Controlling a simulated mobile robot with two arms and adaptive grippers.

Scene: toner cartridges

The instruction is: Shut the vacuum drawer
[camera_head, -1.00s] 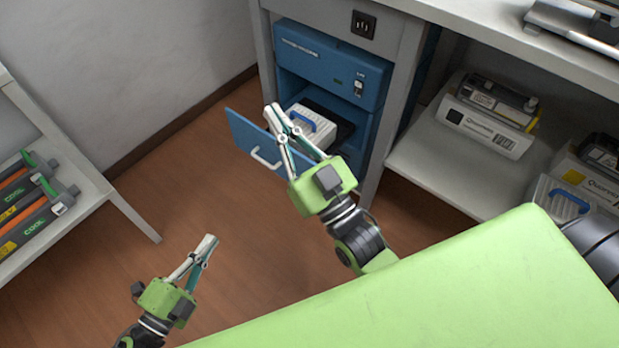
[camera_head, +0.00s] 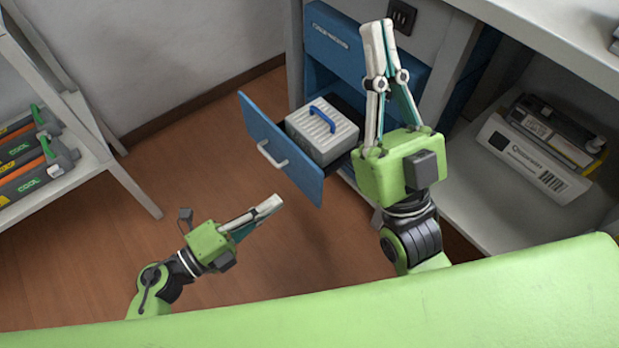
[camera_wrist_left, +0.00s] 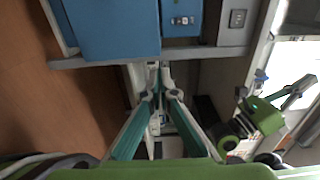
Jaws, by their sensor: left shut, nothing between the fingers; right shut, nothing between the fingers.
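The vacuum drawer stands open from the blue vacuum cabinet (camera_head: 335,42). Its blue front panel (camera_head: 262,137) carries a pale handle (camera_head: 272,156). A grey ribbed box (camera_head: 320,145) with a blue handle sits inside the drawer. My left gripper (camera_head: 272,204) is shut and empty, in front of the drawer front and apart from it in the head view. In the left wrist view its fingers (camera_wrist_left: 155,72) point toward a blue panel (camera_wrist_left: 105,28). My right gripper (camera_head: 377,28) is shut and empty, and appears in front of the cabinet, hiding part of it.
A shelf with several green-and-orange cartridges (camera_head: 28,160) stands at the left. A grey-and-yellow toner cartridge (camera_head: 540,145) lies on the lower shelf right of the cabinet. A wall socket (camera_head: 401,15) is above. The brown floor (camera_head: 120,235) before the drawer is clear.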

